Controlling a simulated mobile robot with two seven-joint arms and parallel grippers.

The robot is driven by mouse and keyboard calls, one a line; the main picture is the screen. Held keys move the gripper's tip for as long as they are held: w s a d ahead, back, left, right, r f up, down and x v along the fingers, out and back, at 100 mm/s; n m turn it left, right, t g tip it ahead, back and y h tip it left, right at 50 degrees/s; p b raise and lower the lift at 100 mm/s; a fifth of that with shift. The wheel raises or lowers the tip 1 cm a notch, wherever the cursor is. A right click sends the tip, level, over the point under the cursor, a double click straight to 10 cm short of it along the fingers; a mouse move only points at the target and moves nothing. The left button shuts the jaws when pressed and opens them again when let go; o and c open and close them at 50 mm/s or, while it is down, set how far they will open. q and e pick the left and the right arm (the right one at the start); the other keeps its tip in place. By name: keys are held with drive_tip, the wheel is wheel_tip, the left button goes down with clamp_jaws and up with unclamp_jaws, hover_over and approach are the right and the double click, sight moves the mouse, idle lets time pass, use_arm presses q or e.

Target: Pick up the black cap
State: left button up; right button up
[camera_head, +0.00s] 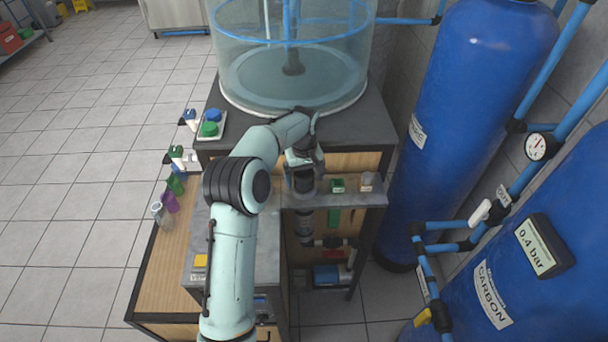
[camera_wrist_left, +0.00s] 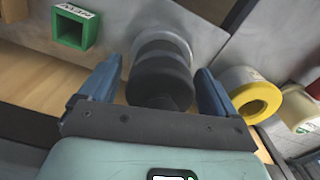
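The black cap (camera_wrist_left: 160,78) shows in the left wrist view as a dark round piece in front of a pale grey-white ring on the grey shelf. My left gripper (camera_wrist_left: 157,88) has its two blue fingers spread, one on each side of the cap, with a narrow gap visible on both sides. In the head view, my left gripper (camera_head: 303,180) points down at the left part of the small shelf and largely hides the cap. My right gripper is in neither view.
A green holder marked NEW (camera_wrist_left: 72,28) stands beside the cap. A yellow ring (camera_wrist_left: 250,97) is on the other side. The narrow grey shelf (camera_head: 372,199) juts from the rack. A clear tank (camera_head: 290,60) stands behind; blue cylinders (camera_head: 470,100) crowd the right.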

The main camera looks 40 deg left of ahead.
use_arm(q)
drive_tip(key=c, duration=0.9)
drive_tip(key=shift+o, duration=0.2)
wheel_tip(320, 180, up, 19)
drive_tip(key=shift+m, duration=0.9)
wheel_tip(320, 180, down, 8)
drive_tip(key=shift+w+a+f, duration=0.1)
drive_tip(key=shift+f, duration=0.4)
drive_tip(key=shift+f+b, duration=0.6)
drive_tip(key=shift+f, duration=0.7)
drive_tip(key=shift+s+f+b, duration=0.2)
drive_tip(key=shift+f+b, duration=0.1)
drive_tip(key=shift+f, duration=0.1)
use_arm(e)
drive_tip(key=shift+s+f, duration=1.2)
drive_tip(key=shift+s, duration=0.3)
